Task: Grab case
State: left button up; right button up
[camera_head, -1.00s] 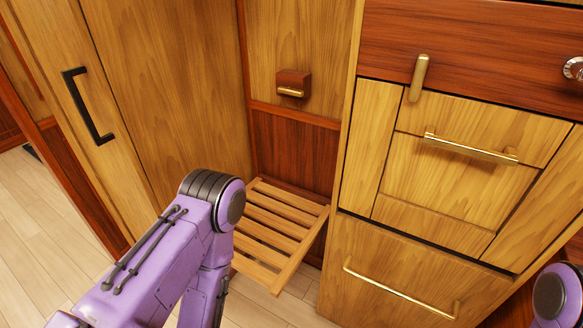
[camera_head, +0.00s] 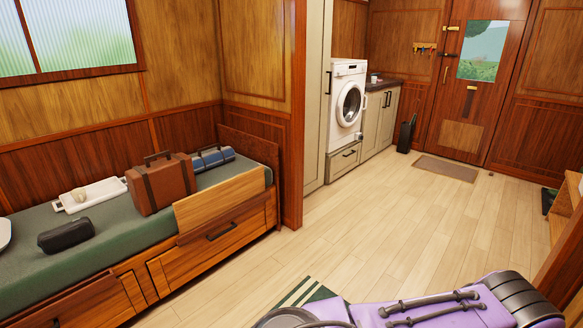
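A brown suitcase-like case (camera_head: 163,184) with dark straps and a top handle stands upright on the green mattress of a bunk at left. A small dark grey case or pouch (camera_head: 66,235) lies nearer on the same mattress (camera_head: 125,232). I cannot tell from the view which of the two the task's case is. A purple link of my arm crosses the bottom right of the view, well apart from the bunk. Neither of my grippers shows.
A white tray (camera_head: 107,186) with a small beige item and a blue roll (camera_head: 212,159) lie on the bunk. A wooden guard board (camera_head: 222,199) edges its front. A striped rug (camera_head: 304,292) lies below. The wooden floor (camera_head: 350,230) is open towards the washing machine (camera_head: 346,108) and door.

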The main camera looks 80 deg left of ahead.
aim_at(154, 187)
jog(key=u, duration=3.55)
jog(key=i, duration=0.35)
jog(key=z, duration=0.8)
jog(key=i, duration=2)
jog(key=u, duration=0.35)
